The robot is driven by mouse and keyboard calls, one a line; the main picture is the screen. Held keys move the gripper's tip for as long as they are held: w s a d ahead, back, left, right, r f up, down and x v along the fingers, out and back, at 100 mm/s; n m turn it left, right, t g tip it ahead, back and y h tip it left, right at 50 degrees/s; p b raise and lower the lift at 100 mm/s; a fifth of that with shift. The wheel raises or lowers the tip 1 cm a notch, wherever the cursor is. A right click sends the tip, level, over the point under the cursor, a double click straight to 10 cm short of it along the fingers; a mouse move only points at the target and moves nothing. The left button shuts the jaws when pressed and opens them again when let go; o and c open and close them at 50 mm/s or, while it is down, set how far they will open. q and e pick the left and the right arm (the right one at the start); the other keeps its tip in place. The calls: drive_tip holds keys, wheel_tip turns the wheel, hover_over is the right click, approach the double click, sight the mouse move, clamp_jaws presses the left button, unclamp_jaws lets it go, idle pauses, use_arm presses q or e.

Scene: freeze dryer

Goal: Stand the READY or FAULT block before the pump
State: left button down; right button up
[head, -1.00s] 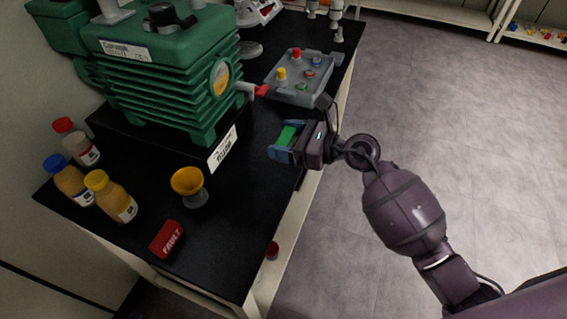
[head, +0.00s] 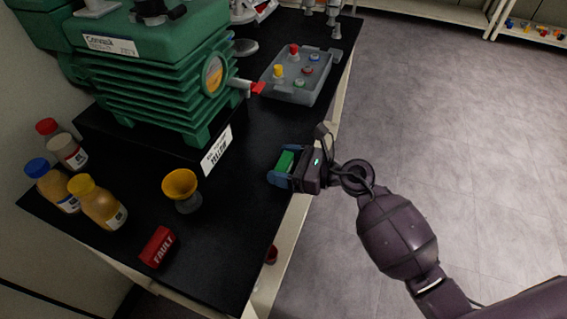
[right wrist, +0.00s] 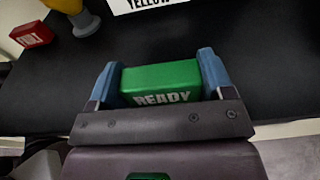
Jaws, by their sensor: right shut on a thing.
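The green READY block (right wrist: 160,82) is between the blue fingers of my right gripper (right wrist: 160,85), which is shut on it. In the head view the green block (head: 285,161) shows in the right gripper (head: 281,170), over the right edge of the black bench. The red FAULT block (head: 157,247) lies near the bench's front edge; it also shows at the left of the right wrist view (right wrist: 31,35). The green pump (head: 165,75) stands on a black base, with a white card reading YELLOW (head: 216,150) on the base's front. My left gripper is not in view.
A yellow funnel-like cup (head: 180,186) stands between the FAULT block and the card. Bottles with red, blue and yellow caps (head: 98,203) stand at the left. A grey button box (head: 300,76) is behind the gripper. Bare bench lies before the card.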

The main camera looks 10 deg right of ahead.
drive_tip(key=shift+f, duration=0.25)
drive_tip(key=o, duration=0.9)
drive_tip(key=shift+r, duration=0.2)
drive_tip(key=shift+s+d+r, duration=0.1)
drive_tip(key=shift+d, duration=0.1)
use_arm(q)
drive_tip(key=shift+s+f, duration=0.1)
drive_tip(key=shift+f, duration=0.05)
use_arm(e)
drive_tip(key=v, duration=1.1)
drive_tip(key=shift+s+d, duration=0.2)
